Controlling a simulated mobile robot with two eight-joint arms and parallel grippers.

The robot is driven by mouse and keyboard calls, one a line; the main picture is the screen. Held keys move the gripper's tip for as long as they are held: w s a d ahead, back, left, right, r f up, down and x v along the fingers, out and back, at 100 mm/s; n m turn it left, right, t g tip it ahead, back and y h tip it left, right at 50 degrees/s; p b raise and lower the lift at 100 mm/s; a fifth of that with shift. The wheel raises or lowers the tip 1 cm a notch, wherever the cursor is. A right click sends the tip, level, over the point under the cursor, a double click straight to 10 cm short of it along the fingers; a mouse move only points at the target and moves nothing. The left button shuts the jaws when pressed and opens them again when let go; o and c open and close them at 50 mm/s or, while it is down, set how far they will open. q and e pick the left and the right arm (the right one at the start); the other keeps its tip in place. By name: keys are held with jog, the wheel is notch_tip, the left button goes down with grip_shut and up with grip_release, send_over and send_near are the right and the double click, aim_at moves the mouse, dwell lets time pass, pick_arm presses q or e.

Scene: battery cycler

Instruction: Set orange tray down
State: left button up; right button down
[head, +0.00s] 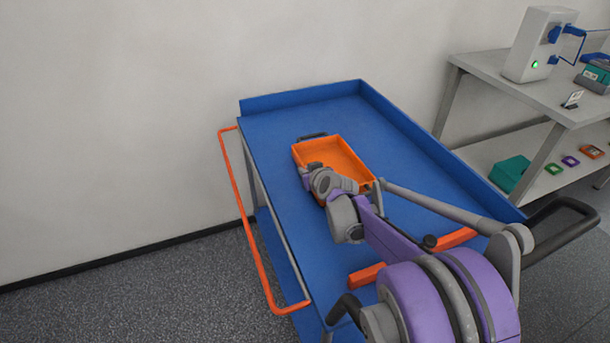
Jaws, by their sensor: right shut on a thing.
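The orange tray (345,154) is a shallow, empty-looking rectangular box with a dark handle at its far end. It is level over the middle of the blue cart top (290,122); I cannot tell whether it rests on the surface or hangs just above it. My right gripper (309,174) is at the tray's left side wall, shut on the tray. My right arm hides the tray's near left corner. My left gripper is not in view.
The cart has a raised blue rim (300,97) along its back and right sides. Orange bars (455,238) lie near its front, partly behind my arm. A grey bench (500,72) with a white device (540,45) stands at right. The far cart top is clear.

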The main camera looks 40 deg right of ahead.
jog(key=shift+f, duration=0.45)
jog(key=shift+r, duration=0.1)
jog(key=c, duration=1.5)
grip_release()
jog(key=shift+f, duration=0.2)
jog(key=o, duration=0.5)
jog(key=shift+r, duration=0.1)
jog(key=shift+r, duration=0.15)
jog(key=p+v, duration=0.3)
jog(key=v, duration=0.9)
